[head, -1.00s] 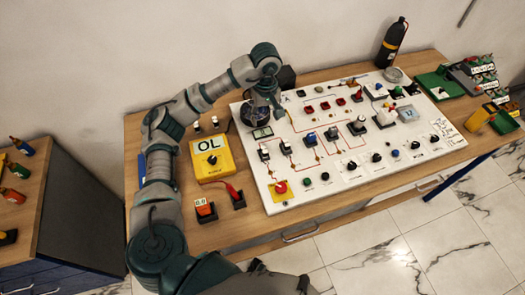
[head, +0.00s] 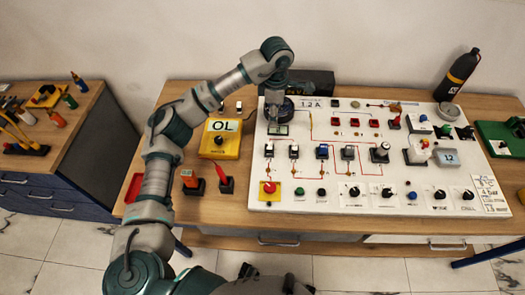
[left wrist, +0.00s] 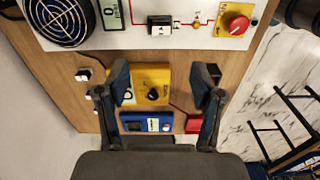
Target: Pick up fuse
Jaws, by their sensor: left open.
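I cannot make out a fuse for certain. Two small black-and-white pieces, left (head: 222,107) and right (head: 239,106), stand on the wooden table behind the yellow meter (head: 220,140); they are too small to identify. One such piece also shows in the left wrist view (left wrist: 83,75), left of the yellow meter (left wrist: 150,78). My left gripper (head: 278,112) reaches down near the back-left part of the white board, by the round black fan. In the left wrist view my left gripper (left wrist: 159,72) is open and empty, its fingers apart over the yellow meter. My right gripper is out of view.
The white board (head: 320,195) carries several switches, knobs and a red button (head: 269,187). The fan (left wrist: 58,18) is at its corner. A blue meter (left wrist: 147,123) lies beside the yellow one. A black bottle (head: 456,76) stands at the back right. A side cabinet (head: 75,150) holds tools.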

